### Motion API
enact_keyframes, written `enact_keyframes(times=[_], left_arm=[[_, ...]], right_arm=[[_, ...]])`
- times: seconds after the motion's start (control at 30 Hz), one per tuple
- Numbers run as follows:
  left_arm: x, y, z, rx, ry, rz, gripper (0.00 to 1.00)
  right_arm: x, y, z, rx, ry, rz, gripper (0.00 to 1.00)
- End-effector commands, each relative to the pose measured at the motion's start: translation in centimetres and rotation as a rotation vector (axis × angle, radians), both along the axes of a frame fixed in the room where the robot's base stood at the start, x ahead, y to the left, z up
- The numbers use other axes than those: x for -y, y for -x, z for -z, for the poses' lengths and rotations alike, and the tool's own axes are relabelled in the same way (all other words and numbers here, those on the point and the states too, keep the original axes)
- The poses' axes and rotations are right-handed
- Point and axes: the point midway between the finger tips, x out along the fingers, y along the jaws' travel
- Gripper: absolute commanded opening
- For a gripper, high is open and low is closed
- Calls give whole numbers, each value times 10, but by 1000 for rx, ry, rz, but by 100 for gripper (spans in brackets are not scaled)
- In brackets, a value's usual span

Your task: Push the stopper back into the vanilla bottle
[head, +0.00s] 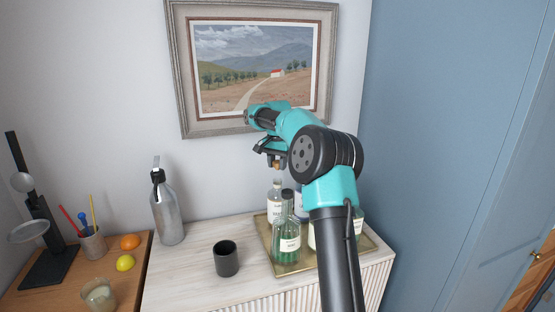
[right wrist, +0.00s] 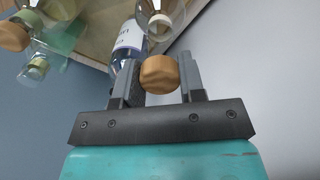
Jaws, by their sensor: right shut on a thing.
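My right gripper (head: 274,161) is shut on a tan, cork-like stopper (right wrist: 159,74). In the head view the stopper (head: 277,167) shows just below the jaws, a little above the mouth of a clear bottle with a white label (head: 276,208). There seems to be a gap between them. A bottle with a white label also shows beyond the fingers in the right wrist view (right wrist: 129,42). The labels are too small to read, so I cannot tell which bottle is the vanilla one. My left gripper is not in view.
My right arm hides part of the tray. A dark cup (head: 226,258) and a grey metal bottle (head: 166,212) stand to the left. A framed painting (head: 187,120) hangs behind.

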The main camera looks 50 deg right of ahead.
Motion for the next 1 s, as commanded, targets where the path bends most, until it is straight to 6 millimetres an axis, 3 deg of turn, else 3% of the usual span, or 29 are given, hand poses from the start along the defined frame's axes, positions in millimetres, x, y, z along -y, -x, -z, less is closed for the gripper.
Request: enact_keyframes(times=[0.5, 1.0], left_arm=[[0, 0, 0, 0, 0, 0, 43], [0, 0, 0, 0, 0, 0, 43]], right_arm=[[0, 0, 35, -1, 0, 1, 15], [0, 0, 38, 0, 0, 1, 15]])
